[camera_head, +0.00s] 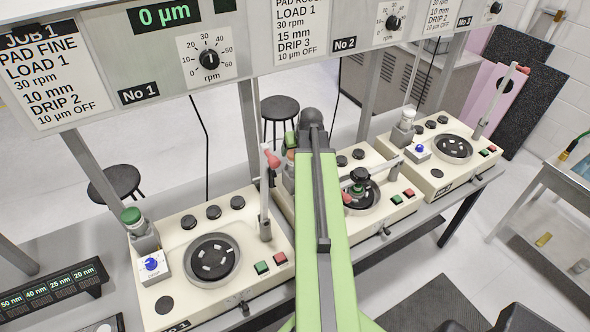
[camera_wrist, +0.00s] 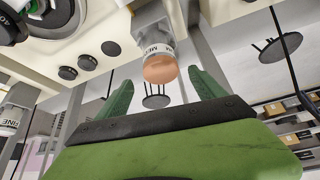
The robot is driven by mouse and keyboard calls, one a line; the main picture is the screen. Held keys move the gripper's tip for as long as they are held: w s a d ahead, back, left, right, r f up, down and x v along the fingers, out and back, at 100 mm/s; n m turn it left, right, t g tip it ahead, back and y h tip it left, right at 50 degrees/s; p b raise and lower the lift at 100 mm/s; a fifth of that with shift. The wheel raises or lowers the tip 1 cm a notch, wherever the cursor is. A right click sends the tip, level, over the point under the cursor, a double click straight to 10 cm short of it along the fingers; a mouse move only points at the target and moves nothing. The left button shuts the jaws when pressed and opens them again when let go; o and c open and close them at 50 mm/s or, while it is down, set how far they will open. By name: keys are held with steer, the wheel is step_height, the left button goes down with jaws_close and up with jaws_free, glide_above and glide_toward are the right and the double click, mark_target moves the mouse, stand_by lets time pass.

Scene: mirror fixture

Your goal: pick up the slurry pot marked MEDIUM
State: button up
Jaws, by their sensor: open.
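A pot with an orange-brown cap and a white label starting "ME" (camera_wrist: 158,62) is in the upper middle of the wrist view. The rest of its label is hard to read. My gripper (camera_wrist: 160,78) is open, its two green fingers apart, one to each side of the pot's cap in the picture. I see no contact with the pot. In the head view only a sliver of the orange cap (camera_head: 291,154) shows beside my green arm, which hides most of the pot and gripper.
A pot marked FINE (camera_wrist: 10,122) shows at the wrist view's left edge. In the head view, a green-capped pot (camera_head: 131,217) stands at the left machine and a white-capped pot (camera_head: 407,116) at the right one. Upright posts and the sign panel (camera_head: 230,62) stand close behind.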

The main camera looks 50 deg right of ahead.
steer(key=b+x, duration=0.4)
steer(key=x, duration=0.1)
steer(key=shift+f+b, duration=0.15)
steer(key=shift+b, duration=0.15)
steer(key=shift+a, duration=0.1)
jaws_close()
